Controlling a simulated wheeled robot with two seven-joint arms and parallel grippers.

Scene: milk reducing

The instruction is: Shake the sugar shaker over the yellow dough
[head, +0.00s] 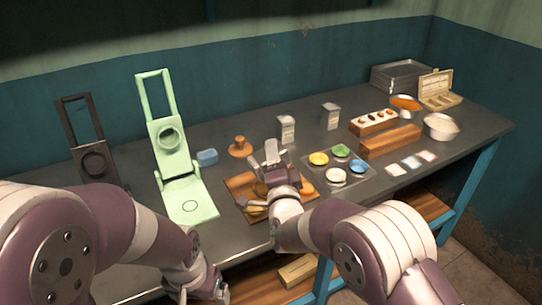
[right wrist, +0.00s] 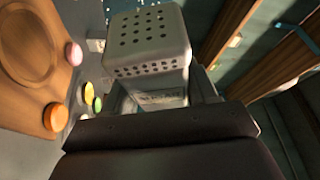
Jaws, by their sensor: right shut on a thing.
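The sugar shaker (head: 271,150), a pale metal box with a perforated top, is in my right gripper (head: 274,172) above the wooden board (head: 238,184). In the right wrist view the shaker (right wrist: 150,35) shows its holed end, with the gripper shut around its body. Round dough pieces lie by the board's edge in that view, one yellow-orange (right wrist: 55,117) and one pink (right wrist: 73,53). In the head view my right arm partly hides the board and dough. Which piece is the yellow dough is not certain. My left gripper (head: 208,286) is low at the front; its jaws are unclear.
A tray (head: 338,160) of coloured bowls stands right of the board. Two metal shakers (head: 287,129) (head: 330,116) stand behind. A green press (head: 178,165) and a dark press (head: 92,150) stand left. Wooden blocks, bowls and small cards occupy the right side.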

